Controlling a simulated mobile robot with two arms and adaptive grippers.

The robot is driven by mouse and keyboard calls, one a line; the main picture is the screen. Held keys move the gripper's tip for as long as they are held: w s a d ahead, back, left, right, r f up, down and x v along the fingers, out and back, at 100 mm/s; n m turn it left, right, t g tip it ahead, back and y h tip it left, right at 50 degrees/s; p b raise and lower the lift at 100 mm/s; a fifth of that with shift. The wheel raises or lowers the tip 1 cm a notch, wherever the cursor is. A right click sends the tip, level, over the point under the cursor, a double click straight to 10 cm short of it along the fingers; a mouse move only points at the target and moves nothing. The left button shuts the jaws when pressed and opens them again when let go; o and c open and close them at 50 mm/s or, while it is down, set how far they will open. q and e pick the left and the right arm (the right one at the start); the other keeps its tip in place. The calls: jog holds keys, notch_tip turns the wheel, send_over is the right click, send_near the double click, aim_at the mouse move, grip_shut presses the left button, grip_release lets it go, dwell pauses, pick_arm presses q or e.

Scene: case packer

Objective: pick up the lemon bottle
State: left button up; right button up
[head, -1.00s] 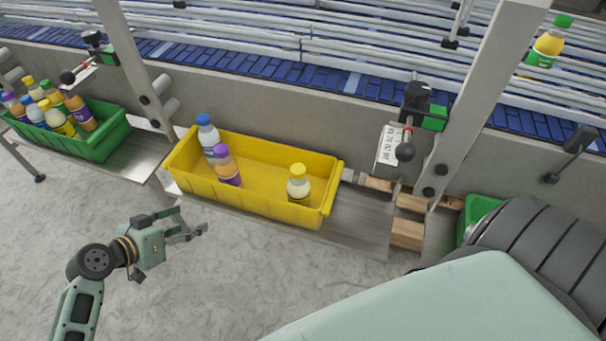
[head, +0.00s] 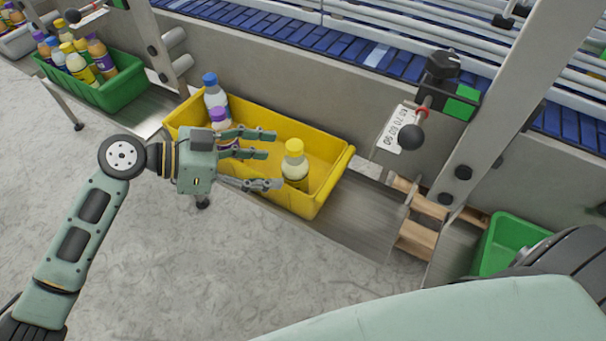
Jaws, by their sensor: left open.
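The lemon bottle, with a yellow cap and pale yellow body (head: 295,166), stands upright in the right part of the yellow crate (head: 318,208). My left gripper (head: 275,160) is open and empty, reaching over the crate's near side from the left. Its fingers point right toward the bottle, and I see no grasp on it. In the crate's left part stand a blue-capped clear bottle (head: 214,98) and a purple-capped bottle (head: 219,117), the latter partly hidden behind my gripper. My right gripper is not in view.
The crate sits on a metal shelf (head: 345,215) below the conveyor (head: 300,42). A green crate (head: 118,95) with several bottles is at the left, another green crate (head: 497,238) at the right. A metal post (head: 505,130) and black-knobbed lever (head: 411,137) stand right of the yellow crate.

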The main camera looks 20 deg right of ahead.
aim_at(282, 165)
pick_arm(q)
jog(key=p+x, duration=0.2)
jog(key=x, duration=0.1)
jog(key=p+x, duration=0.1)
jog(key=x, duration=0.1)
jog(key=shift+s+d+r, duration=0.2)
jog(key=shift+s+d, duration=0.05)
jog(key=shift+s, duration=0.05)
jog(key=shift+d+f, duration=0.2)
jog(key=shift+d, duration=0.1)
jog(key=shift+f, duration=0.1)
jog(key=c, duration=1.5)
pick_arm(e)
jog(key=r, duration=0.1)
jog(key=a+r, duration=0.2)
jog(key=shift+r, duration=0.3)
